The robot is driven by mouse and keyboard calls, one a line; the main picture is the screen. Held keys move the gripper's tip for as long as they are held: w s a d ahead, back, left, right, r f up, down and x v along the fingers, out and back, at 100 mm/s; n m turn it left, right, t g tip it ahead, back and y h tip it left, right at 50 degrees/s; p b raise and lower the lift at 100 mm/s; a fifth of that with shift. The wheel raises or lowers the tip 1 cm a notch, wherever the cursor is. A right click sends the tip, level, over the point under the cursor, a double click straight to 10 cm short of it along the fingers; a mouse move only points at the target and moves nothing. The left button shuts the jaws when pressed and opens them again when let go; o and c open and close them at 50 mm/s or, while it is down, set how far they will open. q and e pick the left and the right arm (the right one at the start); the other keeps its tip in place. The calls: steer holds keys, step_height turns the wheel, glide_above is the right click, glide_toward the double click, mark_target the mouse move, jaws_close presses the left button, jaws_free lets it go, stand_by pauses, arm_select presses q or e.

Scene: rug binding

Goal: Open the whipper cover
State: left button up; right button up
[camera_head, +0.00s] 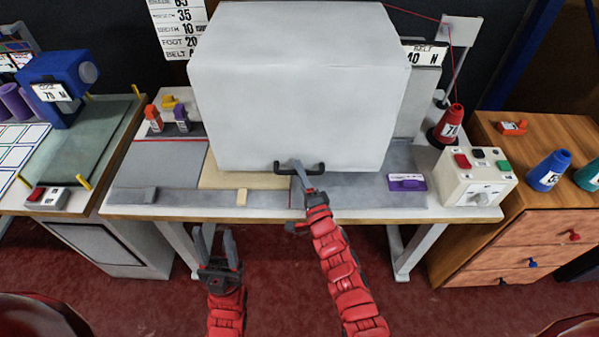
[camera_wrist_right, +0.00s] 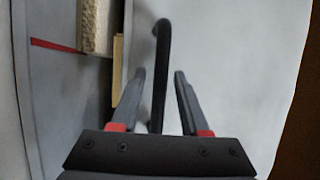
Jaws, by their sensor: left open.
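The whipper cover is a large white box (camera_head: 295,85) standing on the sewing table. A black bar handle (camera_head: 318,168) sits low on its front face and also shows in the right wrist view (camera_wrist_right: 161,60). My left gripper (camera_head: 213,235) is open and empty, in front of the table's edge. What is under the cover is hidden.
A control box (camera_head: 471,177) with buttons and a red thread cone (camera_head: 449,125) stand right of the cover. A purple item (camera_head: 407,183) lies on the table's front right. Small bottles (camera_head: 154,118) stand at left. A wooden drawer cabinet (camera_head: 535,228) is at right.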

jaws_close()
stand_by(1.2)
